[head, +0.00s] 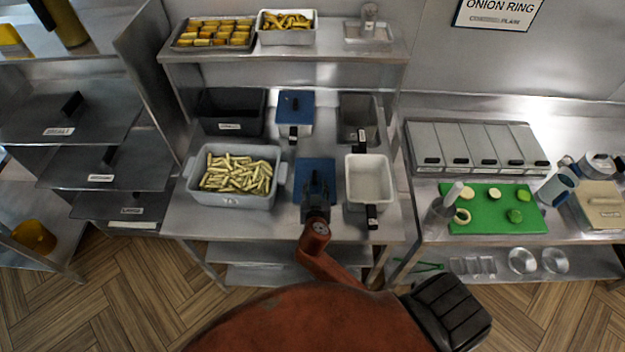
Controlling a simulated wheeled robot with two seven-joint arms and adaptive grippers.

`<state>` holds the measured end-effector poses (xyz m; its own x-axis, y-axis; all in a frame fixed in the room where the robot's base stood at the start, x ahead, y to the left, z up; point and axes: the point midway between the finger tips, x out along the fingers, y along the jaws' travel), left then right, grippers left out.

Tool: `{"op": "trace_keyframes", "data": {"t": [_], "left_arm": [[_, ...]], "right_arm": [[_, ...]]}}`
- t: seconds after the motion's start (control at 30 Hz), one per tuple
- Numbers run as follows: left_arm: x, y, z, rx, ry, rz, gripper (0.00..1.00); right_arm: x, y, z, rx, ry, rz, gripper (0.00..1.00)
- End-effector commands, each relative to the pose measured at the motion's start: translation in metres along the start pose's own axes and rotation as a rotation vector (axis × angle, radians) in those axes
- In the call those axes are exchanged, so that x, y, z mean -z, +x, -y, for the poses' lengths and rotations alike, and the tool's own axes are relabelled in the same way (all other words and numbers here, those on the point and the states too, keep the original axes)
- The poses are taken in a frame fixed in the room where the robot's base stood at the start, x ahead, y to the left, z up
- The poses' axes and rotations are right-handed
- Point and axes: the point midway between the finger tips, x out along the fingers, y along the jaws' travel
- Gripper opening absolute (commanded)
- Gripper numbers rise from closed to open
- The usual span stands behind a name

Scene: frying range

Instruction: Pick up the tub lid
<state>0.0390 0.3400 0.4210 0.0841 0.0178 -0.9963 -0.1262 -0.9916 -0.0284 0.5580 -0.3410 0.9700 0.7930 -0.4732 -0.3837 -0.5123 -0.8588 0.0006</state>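A blue square lid (315,166) lies on the middle of the steel counter, between a grey tub of fries and a white tub. Another blue lid (295,103) covers a white tub behind it. I cannot tell which lid is the tub lid. My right gripper (317,181) is directly over the front blue lid and hides part of it. From above, I cannot tell whether its fingers are open or shut, or whether they touch the lid. My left gripper is not in view.
The grey tub of fries (235,200) stands close left of the gripper, and the empty white tub (370,204) close right. Dark bins (232,128) stand behind. A raised shelf (330,52) holds food trays. A green cutting board (493,224) lies on the right counter.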

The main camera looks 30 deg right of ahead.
Motion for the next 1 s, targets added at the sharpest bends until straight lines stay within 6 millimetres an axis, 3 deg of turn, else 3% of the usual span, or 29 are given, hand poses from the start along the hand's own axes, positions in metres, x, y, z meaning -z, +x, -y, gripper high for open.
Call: {"op": "trace_keyframes", "data": {"t": [0.27,0.63,0.93,1.0], "left_arm": [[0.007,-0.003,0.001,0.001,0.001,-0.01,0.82],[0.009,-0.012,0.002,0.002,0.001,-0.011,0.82],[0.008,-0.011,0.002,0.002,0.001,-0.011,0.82],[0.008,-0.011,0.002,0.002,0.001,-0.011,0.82]], "right_arm": [[0.0,0.027,-0.008,-0.013,0.004,-0.001,0.35],[-0.002,0.073,-0.001,-0.013,0.002,-0.001,0.35],[-0.003,0.077,0.001,-0.01,0.004,0.0,0.35],[-0.003,0.077,0.001,-0.01,0.004,0.0,0.3]]}}
